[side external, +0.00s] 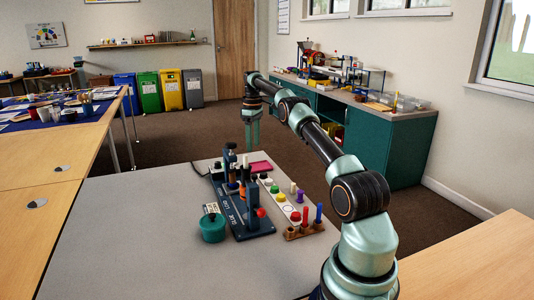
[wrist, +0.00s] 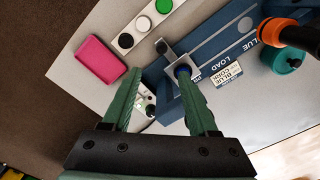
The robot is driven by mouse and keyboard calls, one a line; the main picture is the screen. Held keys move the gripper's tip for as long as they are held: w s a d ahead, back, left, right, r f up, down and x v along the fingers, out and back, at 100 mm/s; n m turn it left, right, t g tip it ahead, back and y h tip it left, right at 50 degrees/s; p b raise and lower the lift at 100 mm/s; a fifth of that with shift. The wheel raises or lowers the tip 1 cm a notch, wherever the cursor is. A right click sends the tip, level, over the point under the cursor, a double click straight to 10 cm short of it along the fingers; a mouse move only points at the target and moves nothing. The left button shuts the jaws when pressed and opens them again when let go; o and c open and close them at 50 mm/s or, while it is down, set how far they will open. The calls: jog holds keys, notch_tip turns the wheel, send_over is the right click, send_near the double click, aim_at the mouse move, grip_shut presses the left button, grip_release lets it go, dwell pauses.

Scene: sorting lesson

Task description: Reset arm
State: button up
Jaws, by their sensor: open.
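My gripper (wrist: 160,78) is open, its two green fingers apart in the wrist view with nothing held between them. In the side external view my gripper (side external: 252,146) hangs at the end of my raised arm, pointing down past the far side of the grey table (side external: 120,235). My arm reaches from the lower right up and over to the far side. In the wrist view a blue fixture (wrist: 225,55) with printed labels lies beyond the fingertips.
The blue fixture (side external: 247,228) stands mid-table. Beside it are a teal cup (side external: 212,229), a pink block (side external: 261,167), a pale strip of coloured buttons (side external: 276,190) and a wooden holder (side external: 305,231) with coloured pegs. The table's front left is clear. A teal cabinet (side external: 405,150) stands behind.

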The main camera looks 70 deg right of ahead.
jog(key=w+a+r+t+h, duration=0.1)
jog(key=a+r, duration=0.6)
jog(key=a, duration=0.4)
jog(key=w+a+r+t, duration=0.2)
jog(key=a+r, duration=0.6)
jog(key=a, duration=0.3)
jog(key=s+a+f+t, duration=0.1)
jog(key=s+a+f, duration=0.2)
jog(key=s+a, duration=0.5)
jog(key=s+a+f+t+y, duration=0.1)
jog(key=s+a+f, duration=0.2)
jog(key=s+a, duration=0.5)
jog(key=a, duration=0.3)
jog(key=shift+a+t, duration=0.3)
jog(key=shift+a, duration=0.1)
